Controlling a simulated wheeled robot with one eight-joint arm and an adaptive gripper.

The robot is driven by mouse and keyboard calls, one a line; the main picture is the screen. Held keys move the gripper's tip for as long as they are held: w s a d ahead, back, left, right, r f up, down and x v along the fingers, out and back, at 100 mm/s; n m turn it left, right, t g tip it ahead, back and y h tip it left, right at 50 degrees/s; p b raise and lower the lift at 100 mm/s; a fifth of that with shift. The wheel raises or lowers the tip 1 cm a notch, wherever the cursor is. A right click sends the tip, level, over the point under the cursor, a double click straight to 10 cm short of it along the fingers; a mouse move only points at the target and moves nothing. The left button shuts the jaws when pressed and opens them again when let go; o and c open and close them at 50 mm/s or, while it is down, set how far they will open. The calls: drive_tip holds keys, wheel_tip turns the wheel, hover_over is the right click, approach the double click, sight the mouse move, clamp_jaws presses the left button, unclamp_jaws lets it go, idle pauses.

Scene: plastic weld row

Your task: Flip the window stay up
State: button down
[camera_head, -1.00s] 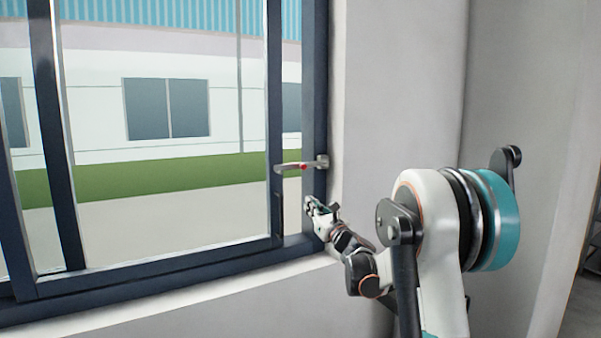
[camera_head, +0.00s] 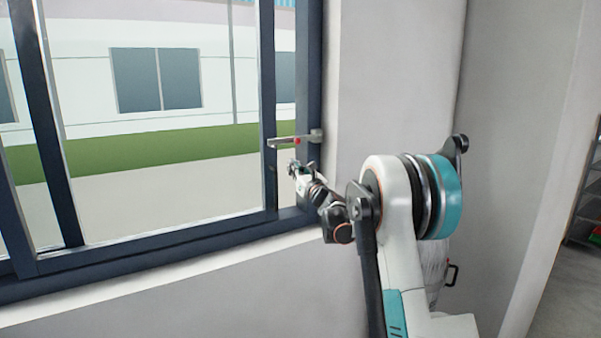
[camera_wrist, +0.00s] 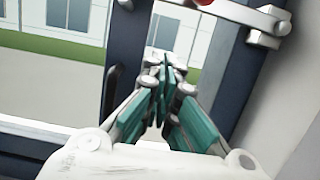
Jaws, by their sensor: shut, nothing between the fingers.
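The window stay (camera_head: 288,141) is a light metal bar with a red spot, on the dark window frame. It lies about level, from a bracket on the right jamb across to the sash on the left. In the wrist view the stay (camera_wrist: 236,10) crosses the top right, and its bracket (camera_wrist: 266,28) sits at the right. My gripper (camera_head: 293,167) is just below the stay and apart from it in the picture. In the wrist view my gripper (camera_wrist: 165,75) has its teal-padded fingers together, with nothing between them.
A dark upright handle (camera_wrist: 112,92) is on the sash left of my gripper. The window sill (camera_head: 150,281) runs below. The grey wall (camera_head: 400,80) rises to the right of the window. A shelf (camera_head: 588,210) stands at the far right.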

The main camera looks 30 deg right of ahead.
sight(299, 140)
drive_tip(key=r, duration=0.1)
drive_tip(key=w+r+p, duration=0.1)
drive_tip(key=r, duration=0.2)
drive_tip(key=shift+w+r, duration=0.2)
drive_tip(key=shift+w, duration=0.05)
drive_tip(key=shift+s, duration=0.1)
drive_tip(key=shift+a, duration=0.1)
